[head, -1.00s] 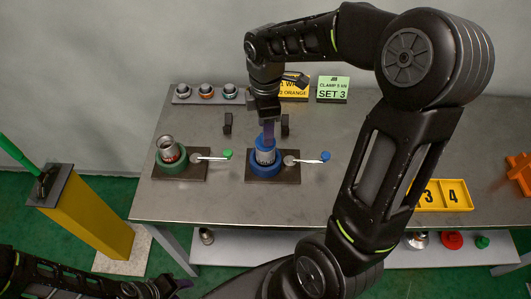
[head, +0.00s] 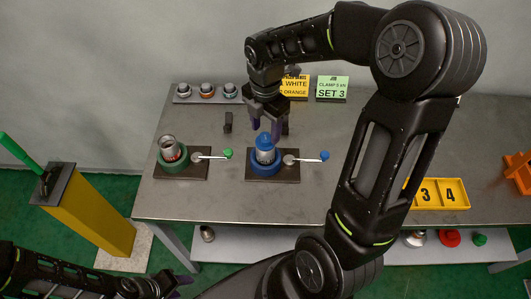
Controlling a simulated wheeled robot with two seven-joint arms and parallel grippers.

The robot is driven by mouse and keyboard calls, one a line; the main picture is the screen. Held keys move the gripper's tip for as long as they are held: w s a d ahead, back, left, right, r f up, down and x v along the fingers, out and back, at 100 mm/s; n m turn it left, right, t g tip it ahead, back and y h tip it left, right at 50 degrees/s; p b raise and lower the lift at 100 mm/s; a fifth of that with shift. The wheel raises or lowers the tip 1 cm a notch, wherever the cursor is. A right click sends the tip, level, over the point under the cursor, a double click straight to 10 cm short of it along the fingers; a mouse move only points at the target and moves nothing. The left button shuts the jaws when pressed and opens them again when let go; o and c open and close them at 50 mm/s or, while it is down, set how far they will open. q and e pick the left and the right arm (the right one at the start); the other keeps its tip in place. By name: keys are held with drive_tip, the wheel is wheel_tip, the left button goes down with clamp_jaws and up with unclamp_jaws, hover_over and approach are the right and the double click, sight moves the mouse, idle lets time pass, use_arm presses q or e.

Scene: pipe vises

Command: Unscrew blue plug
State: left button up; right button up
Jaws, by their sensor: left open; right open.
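The blue plug (head: 264,141) sits upright on top of a grey pipe piece held in the blue vise (head: 265,168). My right gripper (head: 266,128) points down just above and behind the plug. Its purple fingers are open and stand apart from the plug, as far as I can tell. My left gripper (head: 180,284) is low at the bottom left, in front of the table, open and empty; it is partly cut off by the frame edge.
A green vise (head: 173,170) with a metal pipe piece stands to the left. Vise levers (head: 310,159) stick out to the right of each vise. Sign cards (head: 332,89), a yellow tray (head: 440,194) and a rack of several plugs (head: 206,92) are on the table (head: 215,205).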

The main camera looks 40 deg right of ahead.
drive_tip(key=shift+f+b, duration=0.55)
drive_tip(key=shift+f, duration=0.4)
drive_tip(key=shift+c, duration=0.3)
clamp_jaws()
